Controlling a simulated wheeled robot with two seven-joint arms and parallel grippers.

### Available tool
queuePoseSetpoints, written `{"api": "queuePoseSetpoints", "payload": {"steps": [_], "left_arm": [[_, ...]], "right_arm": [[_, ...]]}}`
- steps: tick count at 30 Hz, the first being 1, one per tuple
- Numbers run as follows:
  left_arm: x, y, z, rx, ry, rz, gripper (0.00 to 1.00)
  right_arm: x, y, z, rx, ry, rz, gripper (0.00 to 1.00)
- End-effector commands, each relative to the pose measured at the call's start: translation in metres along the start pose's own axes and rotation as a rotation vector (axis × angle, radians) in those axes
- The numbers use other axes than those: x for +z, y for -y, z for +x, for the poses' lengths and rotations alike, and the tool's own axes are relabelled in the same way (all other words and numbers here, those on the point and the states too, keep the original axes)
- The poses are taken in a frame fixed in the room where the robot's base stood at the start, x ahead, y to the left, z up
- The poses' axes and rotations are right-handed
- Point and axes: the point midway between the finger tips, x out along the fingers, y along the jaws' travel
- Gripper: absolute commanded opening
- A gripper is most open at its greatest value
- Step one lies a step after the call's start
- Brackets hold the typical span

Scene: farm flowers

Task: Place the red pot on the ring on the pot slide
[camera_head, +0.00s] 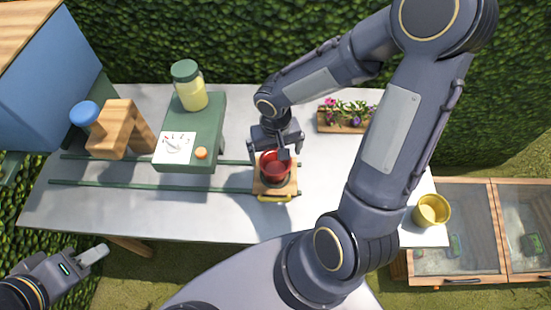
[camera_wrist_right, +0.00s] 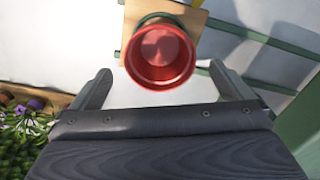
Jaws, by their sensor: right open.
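The red pot (camera_head: 274,163) is upright and empty over the wooden pot slide (camera_head: 262,187). In the right wrist view the red pot (camera_wrist_right: 160,58) shows its open mouth, with a green ring (camera_wrist_right: 158,17) at its far edge over the wooden slide (camera_wrist_right: 130,22). The pot appears to sit on the ring; its base is hidden. My right gripper (camera_head: 280,150) is at the pot's back side. In the wrist view its open fingers (camera_wrist_right: 160,80) stand to either side of the near rim, with gaps. My left gripper (camera_head: 95,254) is away at lower left, off the table.
Green rails (camera_head: 140,187) run along the table (camera_head: 220,215). A green stand (camera_head: 207,130) with a jar (camera_head: 189,88) and a wooden block with a blue knob (camera_head: 115,128) are left. A flower tray (camera_head: 343,119) and yellow pot (camera_head: 431,210) are right.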

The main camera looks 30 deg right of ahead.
Motion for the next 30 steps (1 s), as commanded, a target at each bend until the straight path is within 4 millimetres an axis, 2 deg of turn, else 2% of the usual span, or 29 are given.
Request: {"api": "queuePoseSetpoints", "payload": {"steps": [1, 4, 10, 14, 17, 22, 27, 30], "left_arm": [[-0.001, -0.001, -0.001, 0.0, 0.0, 0.0, 0.36], [-0.001, -0.001, -0.002, 0.0, 0.0, 0.0, 0.36], [-0.001, -0.001, -0.002, 0.0, 0.0, 0.0, 0.36], [-0.001, -0.001, -0.002, 0.0, 0.0, 0.0, 0.36], [-0.001, -0.001, -0.002, 0.0, 0.0, 0.0, 0.36], [-0.001, -0.001, -0.002, 0.0, 0.0, 0.0, 0.36], [-0.001, -0.001, -0.002, 0.0, 0.0, 0.0, 0.36], [-0.001, -0.001, -0.002, 0.0, 0.0, 0.0, 0.36]], "right_arm": [[-0.002, 0.0, -0.013, -0.001, -0.008, 0.002, 0.99], [-0.001, 0.0, -0.031, -0.002, -0.006, 0.0, 0.99], [-0.001, 0.0, -0.052, 0.0, -0.004, 0.001, 0.99], [0.006, -0.006, -0.068, -0.016, -0.024, 0.002, 0.99], [0.021, -0.015, -0.09, -0.056, -0.069, 0.001, 0.99], [0.062, -0.026, -0.127, -0.183, -0.191, -0.015, 0.99], [0.097, -0.024, -0.148, -0.322, -0.324, -0.048, 0.99], [0.109, -0.021, -0.154, -0.379, -0.383, -0.068, 0.99]]}}
